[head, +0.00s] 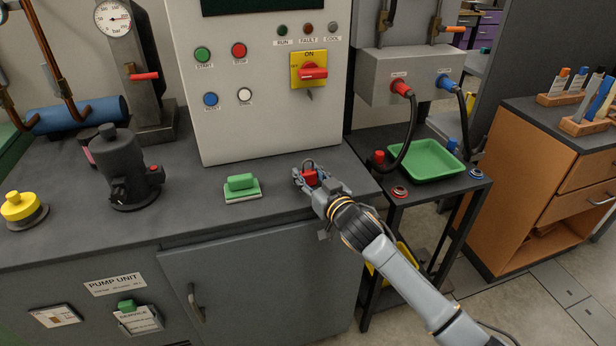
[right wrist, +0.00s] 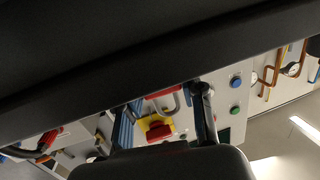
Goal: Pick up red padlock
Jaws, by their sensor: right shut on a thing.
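The red padlock (head: 310,176) with its dark shackle pointing up is between the fingers of my right gripper (head: 309,177) in the head view. The gripper is shut on it, at the front right of the dark bench top, below the control panel. I cannot tell if the padlock is clear of the bench. In the right wrist view, the padlock's grey shackle (right wrist: 172,108) shows between the fingers, and its body is mostly hidden. My left gripper is not in view.
The control panel (head: 255,120) with a red-on-yellow switch (head: 309,70) stands behind. A green-handled block (head: 242,188) lies left on the bench. A green tray (head: 421,160) is on the lower table at right. A black pump (head: 120,170) stands further left.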

